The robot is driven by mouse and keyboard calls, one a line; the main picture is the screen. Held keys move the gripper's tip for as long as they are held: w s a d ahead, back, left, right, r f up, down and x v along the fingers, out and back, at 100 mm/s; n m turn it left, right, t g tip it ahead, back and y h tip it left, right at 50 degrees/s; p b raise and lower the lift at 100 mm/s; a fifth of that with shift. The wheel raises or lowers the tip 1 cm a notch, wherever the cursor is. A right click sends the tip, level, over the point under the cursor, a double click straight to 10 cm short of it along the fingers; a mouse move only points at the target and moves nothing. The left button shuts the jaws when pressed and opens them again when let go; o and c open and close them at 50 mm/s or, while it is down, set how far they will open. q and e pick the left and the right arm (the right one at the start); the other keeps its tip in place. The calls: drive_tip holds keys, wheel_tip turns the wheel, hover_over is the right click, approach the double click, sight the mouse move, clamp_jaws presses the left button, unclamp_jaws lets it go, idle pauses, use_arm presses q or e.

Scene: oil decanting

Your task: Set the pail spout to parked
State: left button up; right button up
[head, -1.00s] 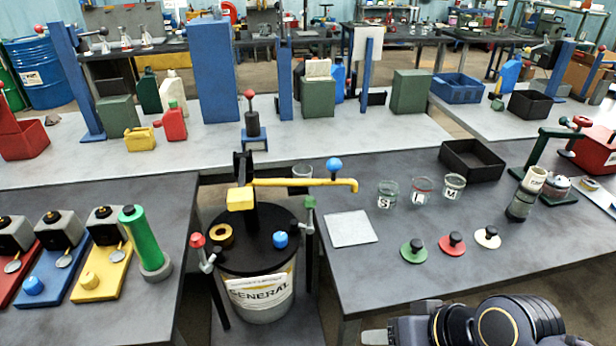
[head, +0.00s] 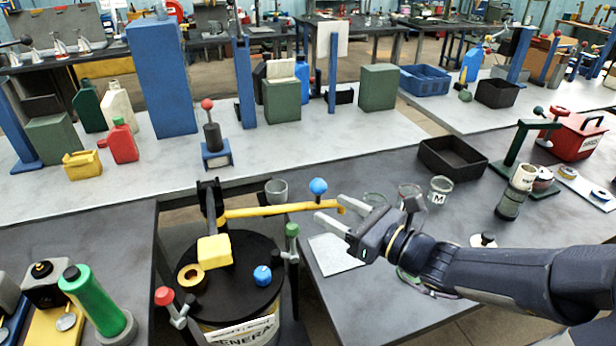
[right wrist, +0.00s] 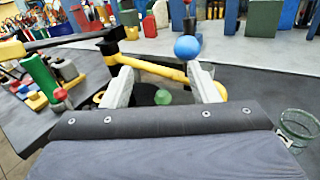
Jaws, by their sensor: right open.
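The pail (head: 236,322) stands in the gap between the two near tables, with a black lid (head: 233,258). Its yellow spout (head: 265,211) reaches right from a black post and ends over the right table. A blue ball knob (head: 318,186) stands up from the spout; it also shows in the right wrist view (right wrist: 187,47). My right gripper (head: 330,209) is open and empty, its fingertips close to the spout beside the knob. In the right wrist view the spout crosses just beyond the fingers (right wrist: 162,72). Contact cannot be told. My left gripper is not in view.
A pale square pad (head: 336,254) lies under my right gripper. Glass beakers (head: 440,190) and a black tray (head: 452,158) stand further right. A green-topped handle (head: 292,232) and a red-topped one (head: 165,297) flank the pail.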

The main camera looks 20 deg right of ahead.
sight(325, 192)
drive_tip(key=w+d+m, duration=0.1)
drive_tip(key=w+d+m+t+h, duration=0.1)
drive_tip(key=shift+d+f+m+h, duration=0.15)
drive_tip(key=shift+f+m+h, duration=0.15)
drive_tip(key=shift+m, duration=0.1)
drive_tip(key=x, duration=0.7)
drive_tip(key=shift+w+p, duration=0.3)
drive_tip(key=shift+p, duration=0.05)
drive_tip(key=shift+c, duration=0.4)
clamp_jaws()
